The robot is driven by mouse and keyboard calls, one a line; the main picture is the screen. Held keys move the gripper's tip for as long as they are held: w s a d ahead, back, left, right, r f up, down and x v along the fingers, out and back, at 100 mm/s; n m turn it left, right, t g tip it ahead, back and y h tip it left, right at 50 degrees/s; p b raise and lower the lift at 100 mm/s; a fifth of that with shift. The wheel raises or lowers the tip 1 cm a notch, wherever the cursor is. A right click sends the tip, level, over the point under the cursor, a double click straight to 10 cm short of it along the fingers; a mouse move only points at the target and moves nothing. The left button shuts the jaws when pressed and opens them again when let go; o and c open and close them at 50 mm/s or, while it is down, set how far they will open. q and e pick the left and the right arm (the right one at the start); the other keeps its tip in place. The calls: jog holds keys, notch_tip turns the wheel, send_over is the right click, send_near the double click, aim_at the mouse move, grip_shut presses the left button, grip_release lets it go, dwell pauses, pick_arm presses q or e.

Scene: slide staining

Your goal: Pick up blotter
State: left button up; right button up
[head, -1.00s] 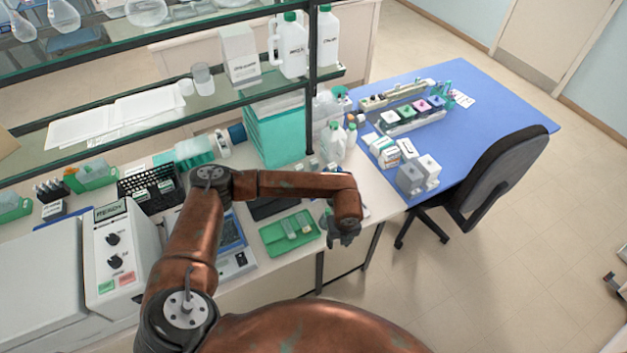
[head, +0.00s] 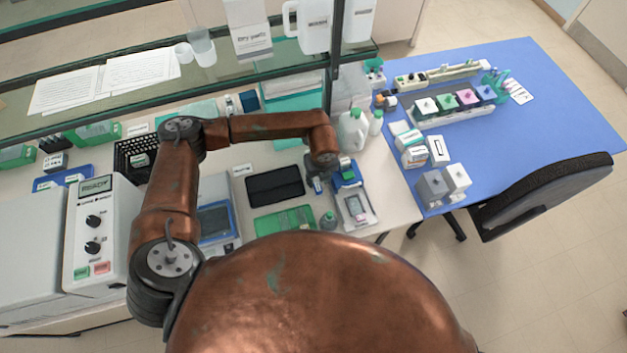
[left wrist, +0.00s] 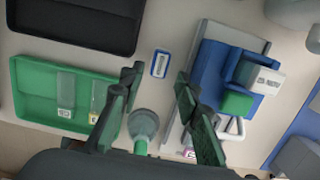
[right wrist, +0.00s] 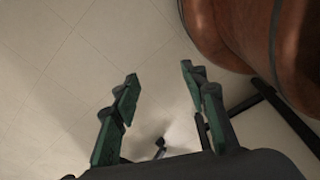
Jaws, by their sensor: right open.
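No thing here is plainly marked as the blotter. A blue stand with a white and green block (left wrist: 218,75) sits on a grey tray at the bench's right end; the stand also shows in the head view (head: 346,176). A small round grey-green piece with a stem (left wrist: 143,124) lies between my left fingers in the left wrist view; it shows in the head view (head: 328,220). I cannot tell whether either is the blotter. My left gripper (left wrist: 158,84) is open and empty, pointing down over the bench. My right gripper (right wrist: 158,77) is open and empty above the floor.
A green tray with slides (left wrist: 37,100) and a black tray (left wrist: 80,18) lie left of my left gripper. A small blue-and-white item (left wrist: 160,64) lies between the trays. Bottles (head: 352,130) stand behind. A glass shelf (head: 110,118) overhangs the bench. A blue table (head: 560,130) adjoins at right.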

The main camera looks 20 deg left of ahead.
aim_at(318, 186)
pick_arm(q)
jog(key=shift+w+d+f, duration=0.1)
jog(key=shift+d+f, duration=0.05)
jog(key=shift+f, duration=0.7)
jog(key=shift+f+p, duration=0.7)
jog(key=shift+f, duration=0.15)
jog(key=f, duration=0.2)
jog(key=shift+w+a+f+p, duration=0.2)
jog(key=shift+a+f+p, duration=0.1)
jog(key=shift+f+p, duration=0.05)
jog(key=shift+f, duration=0.5)
jog(key=c, duration=0.6)
jog(key=shift+c, duration=1)
pick_arm(e)
jog(key=shift+s+d+r, duration=0.15)
jog(key=shift+s+r, duration=0.1)
jog(key=shift+r, duration=0.35)
jog(key=shift+s+d+r, duration=0.1)
jog(key=shift+s+r, duration=0.15)
jog(key=shift+r, duration=0.3)
